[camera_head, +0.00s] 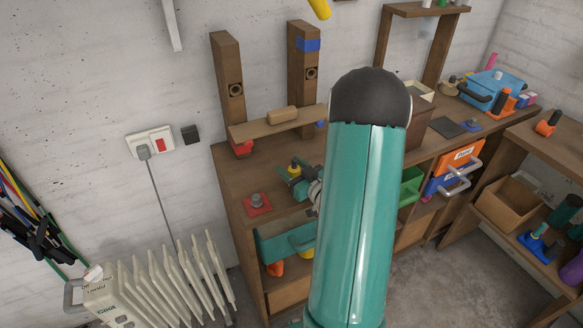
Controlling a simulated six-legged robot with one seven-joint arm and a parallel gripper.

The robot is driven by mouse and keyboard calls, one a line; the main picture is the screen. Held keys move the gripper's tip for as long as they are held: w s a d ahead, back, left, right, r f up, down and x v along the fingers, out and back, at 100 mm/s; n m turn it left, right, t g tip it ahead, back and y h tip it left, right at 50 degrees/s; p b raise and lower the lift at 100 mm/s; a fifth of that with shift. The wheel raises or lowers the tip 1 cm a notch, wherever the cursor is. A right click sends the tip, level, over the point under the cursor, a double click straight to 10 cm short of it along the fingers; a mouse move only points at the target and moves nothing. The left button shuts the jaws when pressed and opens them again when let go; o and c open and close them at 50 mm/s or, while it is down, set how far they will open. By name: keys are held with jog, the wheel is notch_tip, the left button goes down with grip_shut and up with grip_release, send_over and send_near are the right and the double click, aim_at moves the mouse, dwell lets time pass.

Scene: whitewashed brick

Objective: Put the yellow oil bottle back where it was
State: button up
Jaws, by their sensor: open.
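A small yellow bottle with a dark top (294,167) shows on the wooden workbench, left of my large teal arm link. It looks like the oil bottle, but it is small and partly covered. My gripper (293,180), teal and dark, reaches out from behind my arm link close beside the bottle. Its jaws are open. I cannot tell whether a finger touches the bottle. My arm link hides the wrist and the middle of the bench.
A red pad with a grey piece (257,202) lies on the bench's left side. A wooden shelf board (275,125) and two posts stand behind. A white radiator (160,285) stands on the left.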

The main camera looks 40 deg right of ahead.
aim_at(297, 167)
jog(key=s, duration=1.2)
jog(key=w+r+g, duration=0.1)
jog(key=w, duration=0.1)
jog(key=w+a+r+g+h, duration=0.1)
jog(key=w+r, duration=0.1)
jog(key=w, duration=0.1)
jog(key=w+a+r+n+g, duration=0.1)
jog(key=w, duration=0.1)
jog(key=shift+w+r+h, duration=0.15)
jog(key=shift+w+h, duration=0.15)
jog(key=shift+w, duration=0.05)
jog(key=a+r+m+g+h, duration=0.1)
jog(key=a+r+g, duration=0.4)
jog(key=a+r, duration=0.55)
jog(key=s+a+r+g+y, duration=0.1)
jog(key=s+a+g+y, duration=0.1)
jog(key=s+a, duration=0.4)
jog(key=s+a+r+g+y, duration=0.1)
jog(key=s+a, duration=0.5)
jog(key=a, duration=0.6)
jog(key=shift+s+a+n+g+y, duration=0.15)
jog(key=shift+a+n+g+y, duration=0.25)
jog(key=shift+g, duration=0.3)
